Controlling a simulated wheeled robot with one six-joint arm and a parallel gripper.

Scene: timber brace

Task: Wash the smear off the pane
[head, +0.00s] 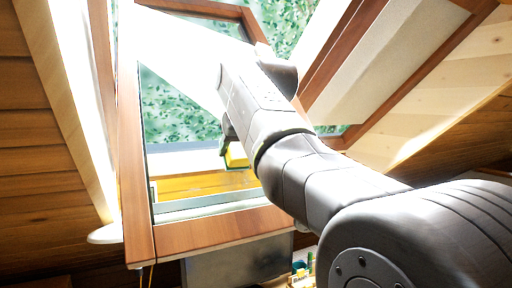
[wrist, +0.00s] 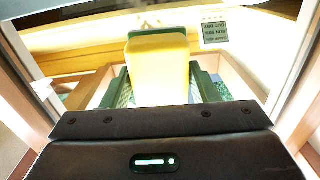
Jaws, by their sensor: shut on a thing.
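The pane (head: 175,115) sits in a tilted brown wooden sash (head: 130,170), with green foliage behind it and strong glare across its top. A yellow sponge (head: 237,155) with a green face is in front of the lower part of the pane. In the wrist view the sponge (wrist: 158,72) stands between the two green fingers of my gripper (wrist: 162,92), which is shut on it. I cannot tell whether the sponge touches the glass. I cannot make out the smear; glare and my arm hide part of the pane.
A second wooden-framed window slope (head: 345,60) rises at the right. Plank walls (head: 35,150) stand at the left. A grey box-like surface (head: 235,263) and small items (head: 300,272) are below the sash. A small printed label (wrist: 214,32) shows at the upper right of the wrist view.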

